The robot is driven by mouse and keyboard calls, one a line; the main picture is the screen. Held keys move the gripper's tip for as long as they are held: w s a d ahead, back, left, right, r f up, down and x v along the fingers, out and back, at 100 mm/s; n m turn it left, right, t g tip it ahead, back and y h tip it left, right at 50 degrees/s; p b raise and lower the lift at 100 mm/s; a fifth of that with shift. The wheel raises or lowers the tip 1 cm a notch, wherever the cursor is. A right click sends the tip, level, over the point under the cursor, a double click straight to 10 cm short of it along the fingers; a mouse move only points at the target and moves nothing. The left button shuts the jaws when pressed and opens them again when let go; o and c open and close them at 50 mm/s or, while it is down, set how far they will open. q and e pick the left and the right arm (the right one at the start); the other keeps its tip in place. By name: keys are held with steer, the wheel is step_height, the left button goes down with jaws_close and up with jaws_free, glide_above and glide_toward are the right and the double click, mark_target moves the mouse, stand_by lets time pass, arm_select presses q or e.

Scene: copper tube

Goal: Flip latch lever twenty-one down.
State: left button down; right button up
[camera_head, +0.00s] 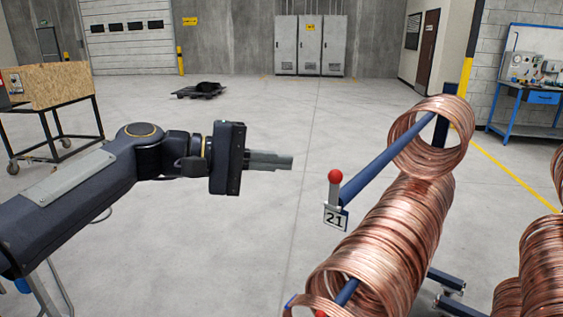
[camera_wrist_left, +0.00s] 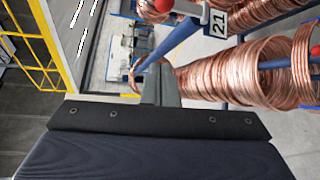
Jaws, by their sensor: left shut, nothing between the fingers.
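The latch lever (camera_head: 335,190) with a red ball knob stands upright at the near end of a blue bar (camera_head: 385,162). Below it is a white plate (camera_head: 335,217) marked 21. My left gripper (camera_head: 290,162) points right toward the lever, shut and empty, with a gap between its tips and the knob. My right gripper is not in view.
Copper coils (camera_head: 390,240) fill the rack below the bar, and one coil (camera_head: 432,137) hangs at the bar's far end. More coils (camera_head: 540,260) stand at the right. A wooden-box cart (camera_head: 50,85) is at the left.

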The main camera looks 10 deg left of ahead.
mark_target(334, 189)
arm_select(q)
steer(key=s+d, duration=0.1)
steer(key=d, duration=0.6)
steer(key=shift+d+f, duration=0.2)
steer(key=shift+f, duration=0.15)
steer(key=shift+s+a, duration=0.15)
steer(key=shift+s, duration=0.1)
stand_by(0.5)
steer(key=shift+b, duration=0.3)
